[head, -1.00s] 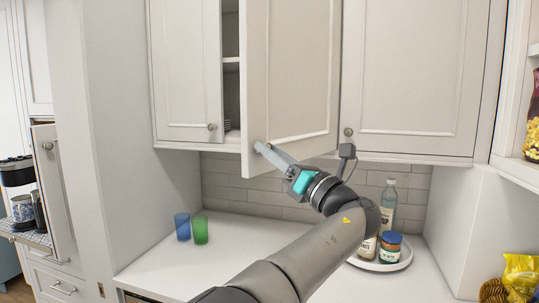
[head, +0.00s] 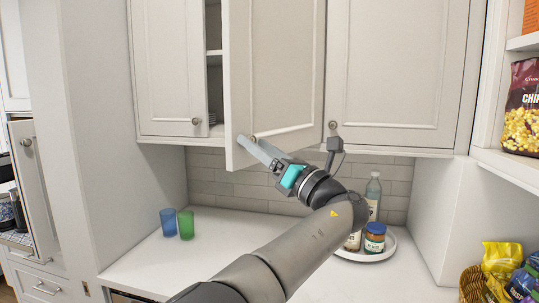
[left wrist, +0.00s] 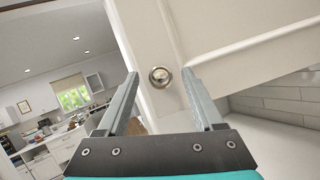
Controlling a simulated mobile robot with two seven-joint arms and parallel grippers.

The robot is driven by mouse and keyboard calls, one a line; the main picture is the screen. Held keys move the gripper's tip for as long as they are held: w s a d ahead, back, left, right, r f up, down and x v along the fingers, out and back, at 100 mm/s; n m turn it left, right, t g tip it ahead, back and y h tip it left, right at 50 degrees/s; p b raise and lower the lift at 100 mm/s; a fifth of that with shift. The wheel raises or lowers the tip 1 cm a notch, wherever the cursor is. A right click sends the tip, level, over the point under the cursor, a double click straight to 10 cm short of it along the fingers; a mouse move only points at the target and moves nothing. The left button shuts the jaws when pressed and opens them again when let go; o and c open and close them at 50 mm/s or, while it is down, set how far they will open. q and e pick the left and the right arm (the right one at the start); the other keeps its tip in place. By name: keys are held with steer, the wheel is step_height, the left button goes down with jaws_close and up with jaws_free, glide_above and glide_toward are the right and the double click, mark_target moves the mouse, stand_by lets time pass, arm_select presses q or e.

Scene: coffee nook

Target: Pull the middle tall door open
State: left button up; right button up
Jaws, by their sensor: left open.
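The middle tall door (head: 275,75) is a white panelled cabinet door. It stands partly open, swung out from its right side, with dark shelf space showing at its left. Its round metal knob (left wrist: 160,77) shows in the left wrist view near the door's lower free corner. My left gripper (head: 246,139) is at that corner in the head view. In the left wrist view my left gripper (left wrist: 160,74) is open, its fingertips on either side of the knob with gaps; contact cannot be told. My right gripper is not in view.
Shut doors flank it at left (head: 168,65) and right (head: 395,70). Below, the white counter (head: 215,250) holds blue (head: 168,222) and green (head: 186,225) cups and a round tray (head: 388,250) with bottles and a jar (head: 375,238). Open shelves stand at the right.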

arm_select(q)
steer(key=b+v, duration=0.4)
steer(key=v, duration=0.2)
steer(key=shift+s+d, duration=0.2)
steer(key=shift+d, duration=0.05)
steer(key=shift+f, duration=0.1)
